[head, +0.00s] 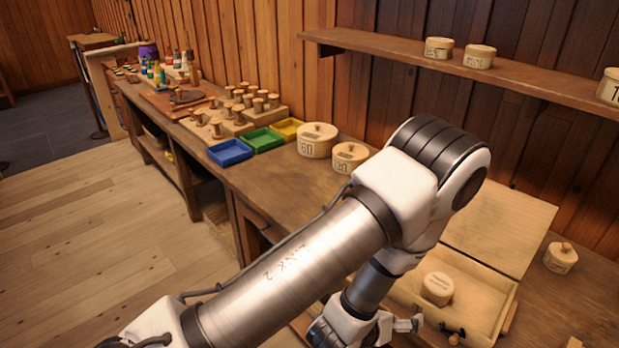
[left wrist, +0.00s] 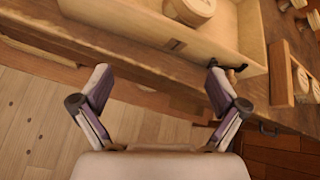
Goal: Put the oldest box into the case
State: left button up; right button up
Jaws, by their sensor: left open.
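The open case (head: 482,277) lies on the bench at the right, its lid (head: 500,225) raised at the back. One round wooden box (head: 437,289) sits inside it. Round boxes marked 60 (head: 314,141) and apparently 30 (head: 350,157) stand on the bench. Another box (head: 560,257) stands right of the case; its mark is unreadable. My left gripper (head: 408,324) is at the case's front, partly hidden by my arm. In the left wrist view it (left wrist: 158,84) is open and empty, before the case's front wall (left wrist: 185,42); a box (left wrist: 190,9) shows inside. My right gripper is out of view.
A wall shelf holds round boxes (head: 438,47), (head: 479,56) and (head: 609,87). Blue (head: 230,152), green (head: 263,140) and yellow (head: 287,129) trays and several spools stand farther left.

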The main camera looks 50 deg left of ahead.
pick_arm(q)
jog(key=s+a+f+n+g, duration=0.2)
jog(key=s+f+n+g, duration=0.3)
jog(key=n, duration=1.1)
jog(key=s+a+f+n+g+y, duration=0.1)
jog(key=s+a+f+n+g, duration=0.2)
jog(key=s+f+n+g, duration=0.3)
jog(key=s+f+n, duration=0.5)
jog(key=s+n, duration=0.5)
jog(key=s, duration=0.1)
jog(key=shift+g, duration=0.3)
jog(key=shift+w, duration=0.1)
